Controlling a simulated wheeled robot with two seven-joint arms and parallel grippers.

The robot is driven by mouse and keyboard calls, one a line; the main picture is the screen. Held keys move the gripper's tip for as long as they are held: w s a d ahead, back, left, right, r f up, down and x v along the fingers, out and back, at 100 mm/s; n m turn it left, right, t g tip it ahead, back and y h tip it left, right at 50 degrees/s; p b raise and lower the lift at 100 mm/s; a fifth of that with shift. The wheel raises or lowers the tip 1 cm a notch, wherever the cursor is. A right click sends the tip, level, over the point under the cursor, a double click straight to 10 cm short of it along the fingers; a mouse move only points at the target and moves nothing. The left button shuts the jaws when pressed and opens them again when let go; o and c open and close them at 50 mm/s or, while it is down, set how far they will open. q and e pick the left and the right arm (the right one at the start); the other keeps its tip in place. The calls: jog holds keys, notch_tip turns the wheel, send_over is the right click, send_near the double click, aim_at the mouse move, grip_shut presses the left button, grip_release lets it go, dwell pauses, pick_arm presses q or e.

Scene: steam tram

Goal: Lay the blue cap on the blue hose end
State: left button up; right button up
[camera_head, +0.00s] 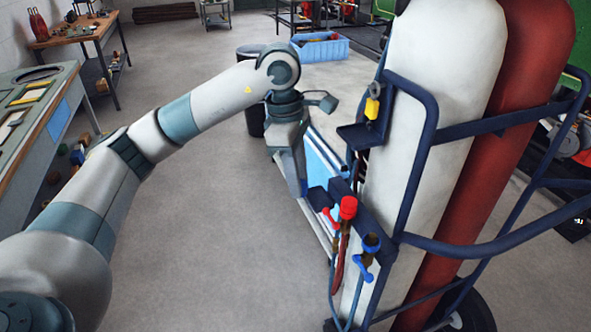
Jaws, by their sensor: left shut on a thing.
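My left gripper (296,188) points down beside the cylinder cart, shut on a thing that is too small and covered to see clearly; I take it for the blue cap. The blue hose end (371,243) stands upright on the cart's front bracket, with a blue lever below its dark blue top. My gripper is apart from it, to its left and farther back. The red hose end (348,208) stands just left of the blue one, with a bright red top. My right gripper is not in view.
The cart's blue frame (425,160) holds a white cylinder (445,70) and a red cylinder (510,110) close right of my gripper. A bracket with a yellow piece (372,108) juts out nearby.

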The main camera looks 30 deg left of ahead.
pick_arm(q)
jog(key=m, duration=0.1)
jog(key=s+d+f+m, duration=0.1)
jog(key=shift+s+f+m, duration=0.25)
jog(key=shift+f+m, duration=0.05)
jog(key=s+d+f+m+g, duration=0.1)
jog(key=s+f+m, duration=0.3)
jog(key=m, duration=0.4)
jog(key=s+d+f+m+g+y, duration=0.1)
jog(key=s+d+f+m, duration=0.2)
jog(key=m, duration=0.6)
jog(key=shift+s+d+f+m+y, duration=0.35)
jog(key=shift+s+f, duration=0.65)
jog(key=shift+s, duration=0.5)
